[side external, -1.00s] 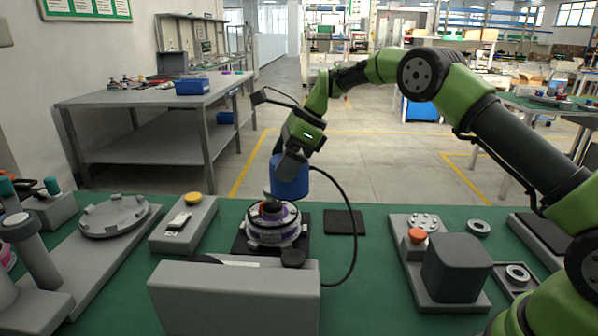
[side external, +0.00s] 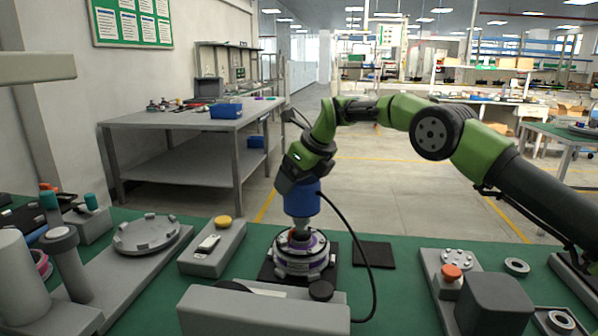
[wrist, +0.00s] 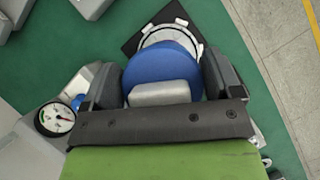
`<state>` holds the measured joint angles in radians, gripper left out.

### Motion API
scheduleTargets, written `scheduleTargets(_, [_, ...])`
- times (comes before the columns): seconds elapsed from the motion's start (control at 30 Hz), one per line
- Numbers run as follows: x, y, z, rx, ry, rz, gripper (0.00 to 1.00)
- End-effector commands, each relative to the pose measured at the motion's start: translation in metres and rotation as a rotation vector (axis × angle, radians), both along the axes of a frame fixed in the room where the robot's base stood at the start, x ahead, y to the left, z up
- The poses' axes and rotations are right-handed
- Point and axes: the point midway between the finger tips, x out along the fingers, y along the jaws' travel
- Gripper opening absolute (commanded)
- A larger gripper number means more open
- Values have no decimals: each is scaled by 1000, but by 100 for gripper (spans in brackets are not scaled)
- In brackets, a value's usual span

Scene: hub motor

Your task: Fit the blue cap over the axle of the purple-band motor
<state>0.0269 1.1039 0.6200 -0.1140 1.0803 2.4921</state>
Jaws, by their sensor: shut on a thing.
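The blue cap (side external: 303,200) is held in my gripper (side external: 303,183), above the motor in the side external view. The purple-band motor (side external: 300,258) sits on a dark square pad, its purple band showing around the upper body. A grey piece shows between the cap and the motor top; I cannot tell whether the cap touches the axle. In the wrist view the blue cap (wrist: 162,65) lies between the two dark fingers of my gripper (wrist: 162,82), and hides most of the motor (wrist: 170,36) beyond it.
A grey block (side external: 265,312) stands in front of the motor. A fixture with a yellow button (side external: 223,221) is at left, and a round grey plate (side external: 146,233) beyond it. A flat dark pad (side external: 373,254) lies right of the motor. A black cable hangs right of the motor.

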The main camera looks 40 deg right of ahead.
Motion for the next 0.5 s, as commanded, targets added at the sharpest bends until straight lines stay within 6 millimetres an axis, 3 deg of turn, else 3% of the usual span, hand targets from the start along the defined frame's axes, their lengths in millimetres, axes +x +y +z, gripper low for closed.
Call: scheduleTargets(0.5, [0, 0, -7, 0, -1, 0, 57])
